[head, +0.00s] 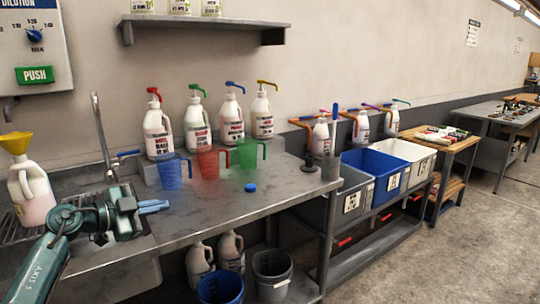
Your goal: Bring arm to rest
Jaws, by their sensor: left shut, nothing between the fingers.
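My left gripper (154,206) is over the left part of the metal counter (205,225), in front of the sink. Its fingers are together and hold nothing. It points to the right, and its arm comes in from the lower left. A blue jug (171,172), a red jug (209,163) and a green jug (245,155) stand on the counter beyond and to the right of it, apart from it. My right gripper is not in the head view.
A blue cap (250,187) lies on the counter. Several pump bottles (197,125) stand along the wall. A jug with a yellow funnel (30,190) stands at the left, near my arm. Blue (373,172) and white bins stand at the right. The counter's front right is clear.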

